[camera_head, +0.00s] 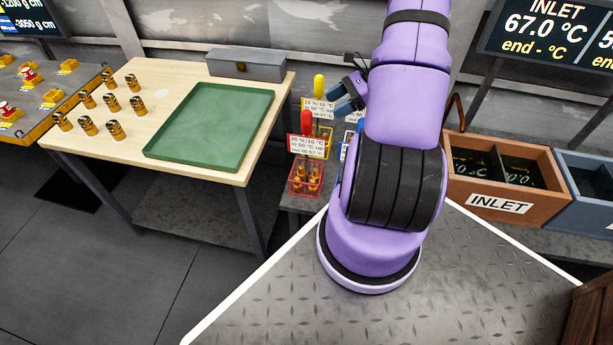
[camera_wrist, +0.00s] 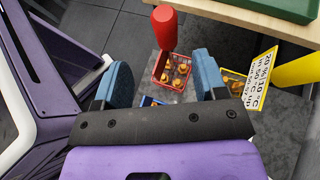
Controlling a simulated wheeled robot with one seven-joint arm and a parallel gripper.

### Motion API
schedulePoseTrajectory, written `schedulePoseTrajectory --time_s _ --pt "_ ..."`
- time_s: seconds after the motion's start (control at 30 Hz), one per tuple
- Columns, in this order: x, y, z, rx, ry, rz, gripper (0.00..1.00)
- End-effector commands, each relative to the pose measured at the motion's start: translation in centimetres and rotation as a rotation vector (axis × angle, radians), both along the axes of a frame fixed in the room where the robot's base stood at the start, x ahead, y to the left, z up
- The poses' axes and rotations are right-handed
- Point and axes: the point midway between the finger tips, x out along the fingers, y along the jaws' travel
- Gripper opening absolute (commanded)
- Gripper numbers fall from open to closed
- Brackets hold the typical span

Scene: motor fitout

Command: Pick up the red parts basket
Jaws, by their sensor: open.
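The red parts basket (camera_head: 305,178) stands on a low grey surface beside the wooden table. It has a tall red handle and a white label, and holds several brass parts. In the wrist view the red basket (camera_wrist: 159,73) lies beyond the gap between my fingers, its red handle (camera_wrist: 163,28) rising toward the camera. My gripper (camera_head: 350,96) is to the upper right of the basket in the head view, partly hidden by my arm. Its blue fingers (camera_wrist: 162,80) are apart with nothing between them.
A yellow-handled basket (camera_head: 319,87) and a mostly hidden blue basket (camera_wrist: 150,101) stand close by. The wooden table (camera_head: 185,75) with a green tray (camera_head: 212,125) is to the left. The INLET bin (camera_head: 500,203) is to the right.

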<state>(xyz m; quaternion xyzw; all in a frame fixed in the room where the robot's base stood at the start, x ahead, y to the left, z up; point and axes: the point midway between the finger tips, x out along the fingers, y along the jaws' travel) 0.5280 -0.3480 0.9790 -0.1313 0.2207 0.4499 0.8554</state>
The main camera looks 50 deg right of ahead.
Motion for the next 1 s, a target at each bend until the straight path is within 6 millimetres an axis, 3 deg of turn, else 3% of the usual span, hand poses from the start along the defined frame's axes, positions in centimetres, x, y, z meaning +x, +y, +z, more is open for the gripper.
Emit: schedulePoseTrajectory --time_s 0.17,1.0 --pt "-0.3 -0.4 -1.4 0.031 0.01 -0.049 0.65" --pt "5.0 6.1 -6.1 0.033 0.011 -0.05 0.65"
